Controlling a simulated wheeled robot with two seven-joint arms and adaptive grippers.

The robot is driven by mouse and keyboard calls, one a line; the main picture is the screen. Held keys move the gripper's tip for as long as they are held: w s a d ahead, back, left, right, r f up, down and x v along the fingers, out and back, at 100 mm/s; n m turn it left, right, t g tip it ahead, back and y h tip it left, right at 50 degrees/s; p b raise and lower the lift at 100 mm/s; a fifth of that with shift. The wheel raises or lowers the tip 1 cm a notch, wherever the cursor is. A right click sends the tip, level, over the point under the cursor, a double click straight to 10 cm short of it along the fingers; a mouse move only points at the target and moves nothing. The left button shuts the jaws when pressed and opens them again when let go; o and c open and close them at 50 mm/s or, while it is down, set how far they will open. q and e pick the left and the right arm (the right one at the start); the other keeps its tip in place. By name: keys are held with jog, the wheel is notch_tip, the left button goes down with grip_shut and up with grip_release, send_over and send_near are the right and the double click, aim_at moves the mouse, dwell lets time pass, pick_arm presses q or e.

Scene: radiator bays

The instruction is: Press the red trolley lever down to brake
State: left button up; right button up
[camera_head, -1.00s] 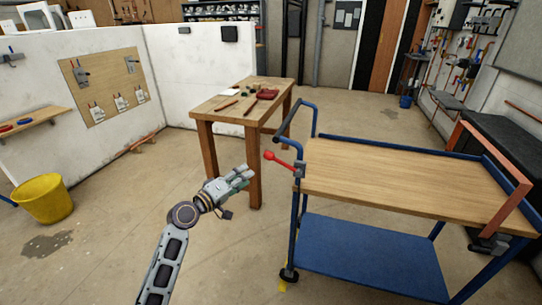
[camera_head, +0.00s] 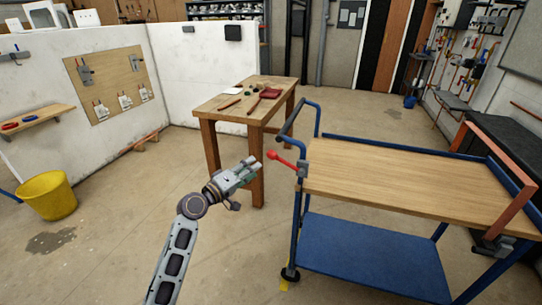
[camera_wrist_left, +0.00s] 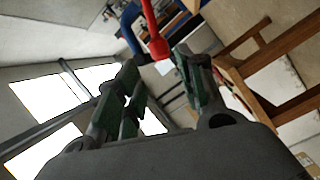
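The red trolley lever (camera_head: 284,160) sticks out to the left from a grey bracket (camera_head: 303,169) on the blue trolley's near left corner post. It slants slightly upward to its round knob. My left gripper (camera_head: 254,167) is just left of the knob, apart from it in the head view. In the left wrist view, the gripper's fingers (camera_wrist_left: 163,84) are spread with nothing between them, and the red lever (camera_wrist_left: 154,37) shows just beyond the fingertips. My right gripper is not in view.
A wooden table (camera_head: 225,104) with small tools stands behind the gripper. A yellow bucket (camera_head: 47,197) is at the left.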

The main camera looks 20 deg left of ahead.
aim_at(271, 155)
pick_arm(q)
jog(key=shift+x, duration=5.65)
jog(key=shift+c, duration=0.4)
grip_shut()
